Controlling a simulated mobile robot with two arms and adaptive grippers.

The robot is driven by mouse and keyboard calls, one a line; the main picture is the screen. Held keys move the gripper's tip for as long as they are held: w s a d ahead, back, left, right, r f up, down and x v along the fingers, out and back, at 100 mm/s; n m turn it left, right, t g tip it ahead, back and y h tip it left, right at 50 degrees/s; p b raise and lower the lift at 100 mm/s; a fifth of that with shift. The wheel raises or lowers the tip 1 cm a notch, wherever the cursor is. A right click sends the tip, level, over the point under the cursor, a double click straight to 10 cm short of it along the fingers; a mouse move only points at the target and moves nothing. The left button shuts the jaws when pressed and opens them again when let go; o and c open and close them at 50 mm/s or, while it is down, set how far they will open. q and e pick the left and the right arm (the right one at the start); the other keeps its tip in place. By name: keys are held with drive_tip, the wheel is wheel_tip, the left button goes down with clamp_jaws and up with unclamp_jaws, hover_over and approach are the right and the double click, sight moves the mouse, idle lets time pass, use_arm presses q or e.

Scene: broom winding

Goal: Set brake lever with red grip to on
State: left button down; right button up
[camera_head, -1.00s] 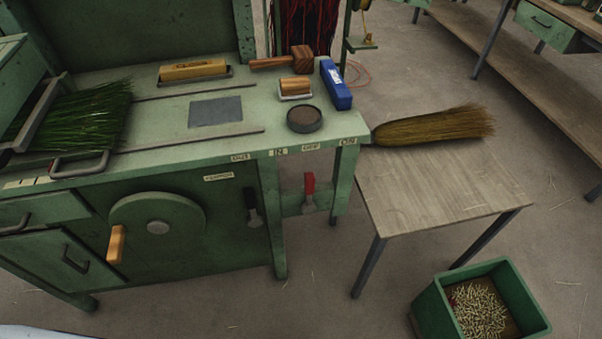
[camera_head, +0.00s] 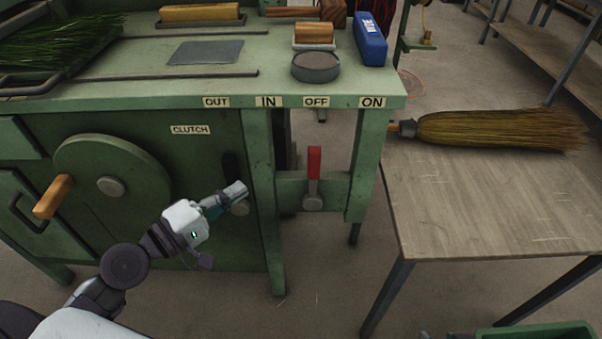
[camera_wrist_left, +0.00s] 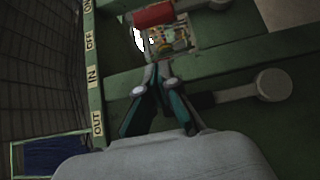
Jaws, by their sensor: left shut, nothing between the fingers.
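The brake lever's red grip (camera_head: 314,162) stands upright on a grey pivot on the green crossbar, below the OFF label (camera_head: 316,102). The ON label (camera_head: 372,102) is to its right. My left gripper (camera_head: 240,190) is shut and empty, left of the red grip and apart from it, in front of the black-gripped clutch lever, which it partly hides. In the left wrist view the shut fingers (camera_wrist_left: 157,75) point toward the red grip (camera_wrist_left: 154,15) at the top. My right gripper is in neither view.
A green bench leg (camera_head: 259,190) stands between my left gripper and the red grip. The clutch lever's dark grip (camera_wrist_left: 207,99) is close beside the fingers. A crank wheel (camera_head: 110,160) is at left, and a table (camera_head: 480,200) with a broom (camera_head: 500,129) at right.

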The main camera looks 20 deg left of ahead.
sight(313, 182)
use_arm(q)
drive_tip(key=p+x, duration=0.1)
drive_tip(key=x, duration=0.3)
drive_tip(key=p+x, duration=0.2)
drive_tip(key=x, duration=0.1)
drive_tip(key=shift+w+d+r, duration=0.1)
drive_tip(key=shift+w+r, duration=0.1)
drive_tip(key=shift+w, duration=0.2)
drive_tip(key=w+d, duration=0.2)
drive_tip(key=d, duration=0.1)
drive_tip(key=d+p, duration=0.1)
drive_tip(key=d, duration=0.1)
drive_tip(key=shift+w+f, duration=0.25)
drive_tip(key=shift+w, duration=0.15)
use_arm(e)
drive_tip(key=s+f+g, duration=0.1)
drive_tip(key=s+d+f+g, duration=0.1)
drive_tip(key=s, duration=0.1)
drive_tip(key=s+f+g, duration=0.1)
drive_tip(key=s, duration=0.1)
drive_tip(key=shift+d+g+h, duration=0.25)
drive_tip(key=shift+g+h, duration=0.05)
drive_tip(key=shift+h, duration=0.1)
